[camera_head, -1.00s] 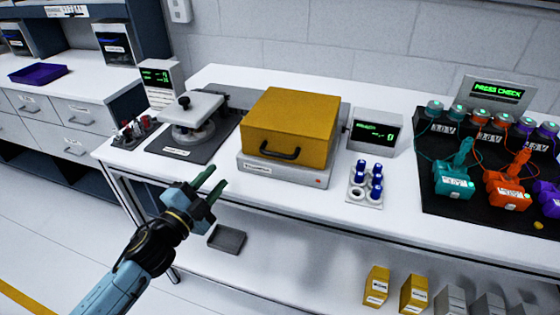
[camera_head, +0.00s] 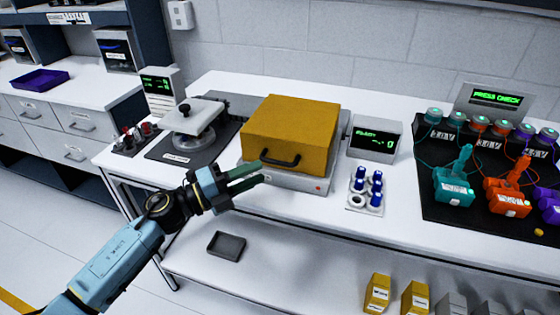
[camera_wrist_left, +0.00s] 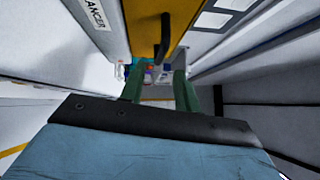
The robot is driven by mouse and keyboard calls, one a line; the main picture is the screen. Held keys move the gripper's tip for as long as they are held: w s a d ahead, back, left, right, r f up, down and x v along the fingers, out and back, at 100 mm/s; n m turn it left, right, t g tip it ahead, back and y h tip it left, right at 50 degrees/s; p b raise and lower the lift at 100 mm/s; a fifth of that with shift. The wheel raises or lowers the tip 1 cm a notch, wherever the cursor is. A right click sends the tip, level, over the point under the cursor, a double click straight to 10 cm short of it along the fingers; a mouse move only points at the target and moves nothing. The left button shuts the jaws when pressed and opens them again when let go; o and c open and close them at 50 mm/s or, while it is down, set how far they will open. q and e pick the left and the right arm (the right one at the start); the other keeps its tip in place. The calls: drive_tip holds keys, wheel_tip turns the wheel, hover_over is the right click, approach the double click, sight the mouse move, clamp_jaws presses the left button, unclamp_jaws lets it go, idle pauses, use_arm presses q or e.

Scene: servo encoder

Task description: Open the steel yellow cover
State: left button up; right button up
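The yellow cover (camera_head: 292,125) is a box-shaped lid, closed down on a pale base unit (camera_head: 310,182) on the bench. Its black handle (camera_head: 281,160) is on the front face. My left gripper (camera_head: 260,173) is just left of and in front of the handle, its green fingers pointing right. In the left wrist view the fingers (camera_wrist_left: 159,85) are apart and empty. The handle (camera_wrist_left: 164,38) shows there beyond the fingertips, in line with the gap between them, on the yellow cover (camera_wrist_left: 150,14). I cannot see the fingers touching the handle. My right gripper is out of view.
A press-like device (camera_head: 192,125) stands left of the cover. A small display (camera_head: 377,140) and a holder with blue-topped cylinders (camera_head: 366,188) are to the right. Teal and orange units (camera_head: 455,185) sit on a black mat. The space before the bench is free.

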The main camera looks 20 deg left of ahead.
sight(277, 164)
use_arm(q)
drive_tip(key=x, duration=0.7)
clamp_jaws()
